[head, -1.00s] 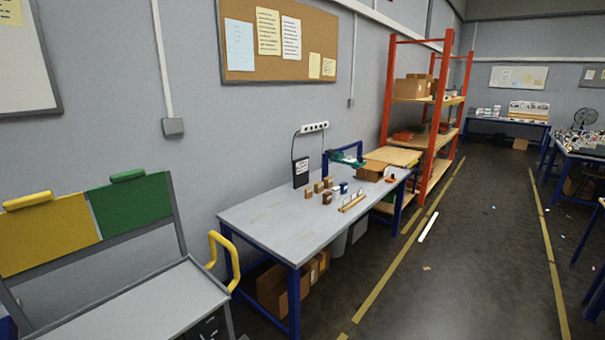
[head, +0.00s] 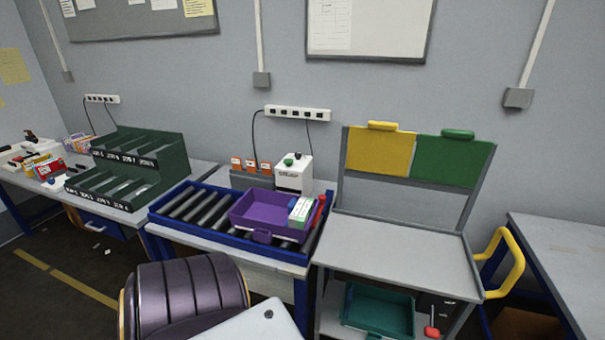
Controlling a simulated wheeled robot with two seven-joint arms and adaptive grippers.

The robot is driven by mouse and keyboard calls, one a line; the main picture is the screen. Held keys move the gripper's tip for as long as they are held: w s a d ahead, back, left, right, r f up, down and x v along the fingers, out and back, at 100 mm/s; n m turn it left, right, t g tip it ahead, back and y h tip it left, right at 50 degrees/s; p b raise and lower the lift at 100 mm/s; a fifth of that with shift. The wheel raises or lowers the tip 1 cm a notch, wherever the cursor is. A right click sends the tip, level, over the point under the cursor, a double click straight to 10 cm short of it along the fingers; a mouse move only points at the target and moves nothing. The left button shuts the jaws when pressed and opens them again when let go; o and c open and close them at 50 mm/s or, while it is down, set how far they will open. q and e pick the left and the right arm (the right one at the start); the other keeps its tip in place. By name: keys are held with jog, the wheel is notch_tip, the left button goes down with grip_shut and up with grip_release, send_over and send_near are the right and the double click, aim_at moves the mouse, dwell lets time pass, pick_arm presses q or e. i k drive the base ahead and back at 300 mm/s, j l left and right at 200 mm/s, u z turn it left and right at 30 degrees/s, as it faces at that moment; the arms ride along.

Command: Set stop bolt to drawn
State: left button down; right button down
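I cannot make out a stop bolt for certain. A slim red part (head: 318,212) stands at the right end of the blue-framed roller conveyor (head: 170,218); it is too small to tell whether it is a bolt or how it is set. A purple tray (head: 262,212) sits on the rollers beside it, with a white-and-green box (head: 301,210) at its right end. Neither of my grippers is in view.
A white device (head: 294,175) and orange-labelled holders (head: 250,166) stand behind the conveyor. Left is a green bin rack (head: 150,160). Right is a grey cart (head: 400,262) with yellow and green panels, a clear top, a yellow handle (head: 508,240) and a teal bin (head: 378,312) below.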

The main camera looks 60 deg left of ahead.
aim_at(323, 198)
jog(key=u, duration=1.75)
